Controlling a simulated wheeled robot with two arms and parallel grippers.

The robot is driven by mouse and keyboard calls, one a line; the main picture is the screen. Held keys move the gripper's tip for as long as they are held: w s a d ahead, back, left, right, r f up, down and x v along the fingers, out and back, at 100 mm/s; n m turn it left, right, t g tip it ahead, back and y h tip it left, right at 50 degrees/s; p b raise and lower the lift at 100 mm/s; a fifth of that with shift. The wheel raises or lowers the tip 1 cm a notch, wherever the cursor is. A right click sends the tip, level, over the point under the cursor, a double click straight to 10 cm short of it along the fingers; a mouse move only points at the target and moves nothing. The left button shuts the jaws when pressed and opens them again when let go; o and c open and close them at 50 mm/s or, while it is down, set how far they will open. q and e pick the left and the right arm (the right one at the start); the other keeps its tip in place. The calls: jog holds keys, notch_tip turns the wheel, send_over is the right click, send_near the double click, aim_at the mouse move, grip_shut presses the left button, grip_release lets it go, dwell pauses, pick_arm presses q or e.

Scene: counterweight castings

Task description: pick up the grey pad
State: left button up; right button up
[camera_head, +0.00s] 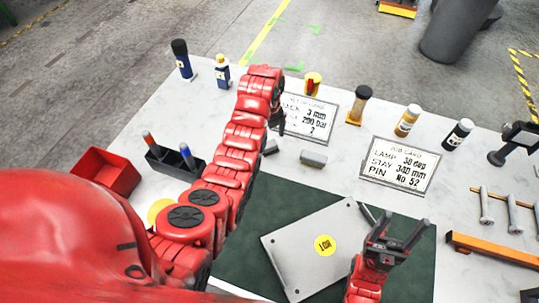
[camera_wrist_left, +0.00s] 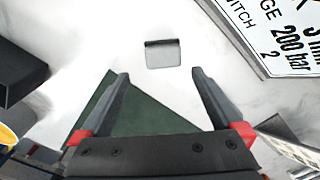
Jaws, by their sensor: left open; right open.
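A small grey pad (camera_wrist_left: 162,54) with a dark edge lies on the white table in the left wrist view, just beyond and between my left fingertips. My left gripper (camera_wrist_left: 158,74) is open and apart from it. In the head view my left gripper (camera_head: 277,121) is largely hidden by its own arm, and a small dark grey piece (camera_head: 270,147) shows just below it, probably the same pad. A second small grey block (camera_head: 313,159) lies to its right; which one is the task's pad is not certain. My right gripper (camera_head: 398,226) is open and empty at the front right.
A grey plate (camera_head: 300,262) with a yellow label lies on the dark green mat (camera_head: 272,213). Two cards (camera_head: 399,167) lie behind, with bottles near them. A red bin (camera_head: 105,172) and a black holder (camera_head: 165,162) stand left. Bolts and an orange bar (camera_head: 490,247) lie right.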

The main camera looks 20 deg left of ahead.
aim_at(269, 144)
pick_arm(q)
jog(key=shift+f, duration=0.8)
jog(key=shift+w+f+p, duration=0.15)
jog(key=shift+f+p, duration=0.25)
jog(key=shift+p, duration=0.25)
jog(key=shift+w+a+f+p, duration=0.1)
jog(key=shift+w+f+p, duration=0.05)
jog(key=shift+f+p, duration=0.55)
jog(key=shift+w+f, duration=0.2)
jog(key=shift+f, duration=1.25)
jog(key=c, duration=1.4)
jog(key=shift+c, duration=0.2)
jog(key=shift+r, duration=0.1)
